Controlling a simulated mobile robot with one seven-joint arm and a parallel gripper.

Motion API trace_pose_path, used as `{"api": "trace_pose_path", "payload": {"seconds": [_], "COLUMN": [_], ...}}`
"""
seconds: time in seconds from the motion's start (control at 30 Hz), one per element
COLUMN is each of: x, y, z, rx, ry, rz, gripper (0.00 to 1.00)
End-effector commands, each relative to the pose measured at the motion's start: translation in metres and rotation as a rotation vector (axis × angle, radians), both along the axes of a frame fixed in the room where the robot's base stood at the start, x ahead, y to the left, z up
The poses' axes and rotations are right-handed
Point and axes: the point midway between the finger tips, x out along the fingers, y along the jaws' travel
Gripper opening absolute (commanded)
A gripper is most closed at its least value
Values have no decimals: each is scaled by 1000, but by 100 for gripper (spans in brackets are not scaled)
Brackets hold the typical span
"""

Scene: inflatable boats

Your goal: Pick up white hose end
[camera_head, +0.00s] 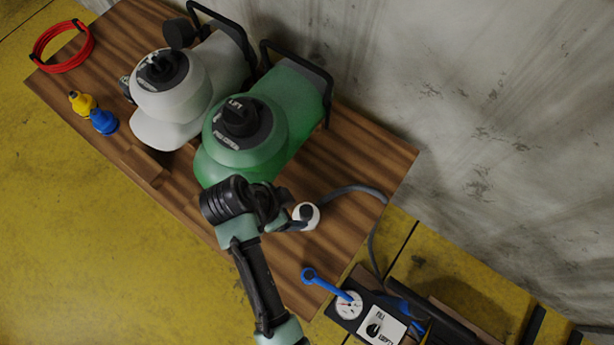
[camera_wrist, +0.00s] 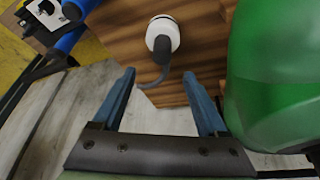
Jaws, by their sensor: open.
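The white hose end (camera_head: 306,215) sits on the wooden table near its right part, with a grey hose (camera_head: 350,191) running from it over the table's edge. In the wrist view the white hose end (camera_wrist: 163,26) is a round white collar with a dark grey hose stub, just beyond my fingertips. My gripper (camera_head: 289,211) is right beside the hose end on its left in the head view. In the wrist view my gripper (camera_wrist: 158,78) has its two blue fingers spread apart with nothing between them. Part of the table is hidden behind my arm.
A green pump (camera_head: 290,100) stands close to my gripper, with a white pump (camera_head: 170,95) beyond it. Yellow (camera_head: 82,103) and blue (camera_head: 103,122) fittings and a red hose coil (camera_head: 62,47) lie at the far left. A gauge panel (camera_head: 349,305) is beside the table.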

Motion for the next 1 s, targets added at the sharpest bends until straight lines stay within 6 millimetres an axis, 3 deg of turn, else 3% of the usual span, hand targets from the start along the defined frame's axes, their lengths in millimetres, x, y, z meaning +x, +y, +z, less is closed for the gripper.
{"api": "trace_pose_path", "payload": {"seconds": [0.2, 0.47, 0.7, 1.0], "x": [8, 12, 17, 20], "y": [-13, -19, -28, -32], "z": [-39, -57, -91, -101], "rx": [2, 3, 3, 4], "ry": [0, -2, -2, -4], "rz": [1, 2, 2, 5], "gripper": [76, 76, 76, 76]}}
